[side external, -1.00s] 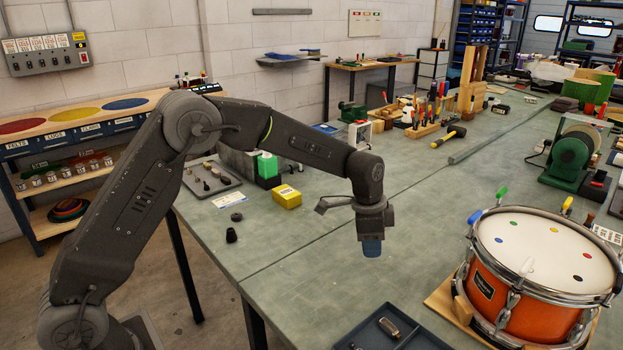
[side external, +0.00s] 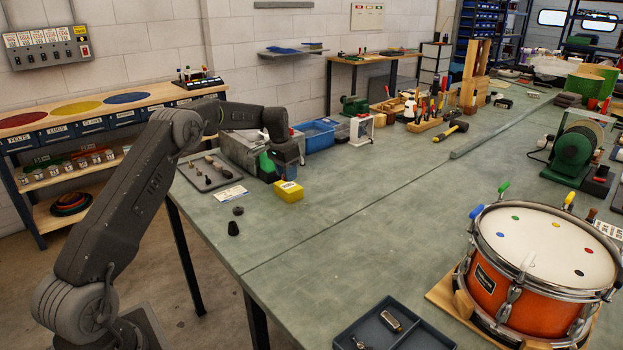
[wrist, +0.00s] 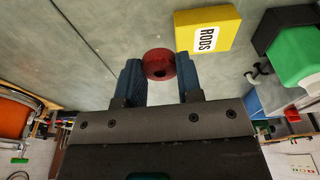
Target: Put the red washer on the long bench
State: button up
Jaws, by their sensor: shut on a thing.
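The red washer (wrist: 158,56) is a dark red ring with a dark centre hole, seen in the wrist view between my two blue fingers. My gripper (wrist: 159,74) is shut on it, one finger on each side. In the side view my gripper (side external: 288,172) hangs at the far left part of the long bench (side external: 350,235), close beside the yellow box; the washer cannot be made out there. The long bench has a grey-green top, which also shows behind the washer in the wrist view (wrist: 90,35). The height of the washer above the bench is hard to tell.
The yellow RODS box (side external: 289,191) is right by my gripper. A green-and-black container (wrist: 295,50) and a blue bin (side external: 318,136) are close too. A grey tray (side external: 210,174) lies to the left. The bench middle is clear; an orange drum (side external: 530,270) stands front right.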

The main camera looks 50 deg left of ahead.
send_over(323, 210)
jog(key=f, duration=0.6)
jog(key=shift+s+d+f, duration=0.1)
jog(key=shift+s+f, duration=0.15)
jog(key=shift+f, duration=2)
jog(key=shift+f, duration=0.15)
jog(key=o, duration=0.9)
jog(key=shift+o, duration=0.2)
